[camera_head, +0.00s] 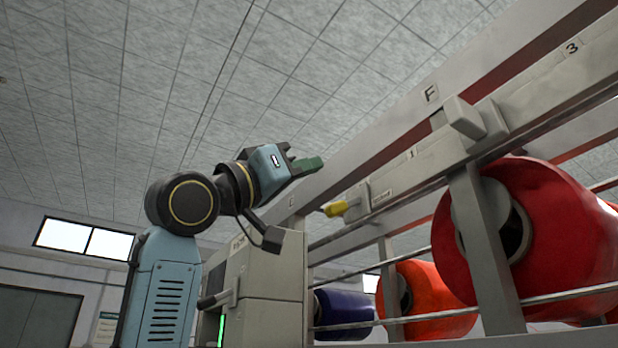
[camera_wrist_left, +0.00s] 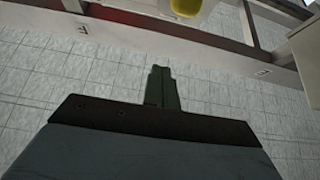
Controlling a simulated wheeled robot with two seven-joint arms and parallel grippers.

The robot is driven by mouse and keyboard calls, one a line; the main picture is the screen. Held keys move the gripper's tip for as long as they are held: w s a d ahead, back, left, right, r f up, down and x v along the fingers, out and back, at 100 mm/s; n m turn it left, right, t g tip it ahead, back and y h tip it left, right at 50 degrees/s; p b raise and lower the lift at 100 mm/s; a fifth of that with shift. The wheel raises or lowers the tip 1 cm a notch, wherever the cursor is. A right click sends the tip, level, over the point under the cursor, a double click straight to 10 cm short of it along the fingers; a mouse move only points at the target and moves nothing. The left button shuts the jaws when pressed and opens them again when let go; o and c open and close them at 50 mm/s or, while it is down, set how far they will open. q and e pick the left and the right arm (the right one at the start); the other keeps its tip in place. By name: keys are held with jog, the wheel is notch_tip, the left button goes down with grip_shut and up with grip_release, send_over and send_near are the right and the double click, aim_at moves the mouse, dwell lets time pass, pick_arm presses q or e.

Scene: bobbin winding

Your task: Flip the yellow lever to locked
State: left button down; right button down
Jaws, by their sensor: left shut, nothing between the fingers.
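The yellow lever (camera_head: 336,209) sticks out to the left from the grey rail of the winding machine in the head view. A yellow round part, likely the lever's end, shows at the top edge of the left wrist view (camera_wrist_left: 186,6). My left gripper (camera_head: 310,164) is shut and empty, its green fingers above the lever and a little to its left, apart from it. In the left wrist view the fingers (camera_wrist_left: 161,84) lie together, with clear space between their tips and the yellow part. My right gripper is in neither view.
The machine's long rail (camera_head: 420,160) slopes up to the right. Below it sit a red bobbin (camera_head: 560,240), an orange bobbin (camera_head: 430,290) and a dark blue bobbin (camera_head: 343,310). A grey machine box (camera_head: 270,275) stands beneath my left forearm. The space left of my arm is open.

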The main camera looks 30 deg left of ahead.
pick_arm(q)
jog(key=s+a+f+b, duration=0.3)
jog(key=s+f+b, duration=0.1)
jog(key=s+f, duration=0.2)
jog(key=shift+a+f+b, duration=0.35)
jog(key=shift+f, duration=0.25)
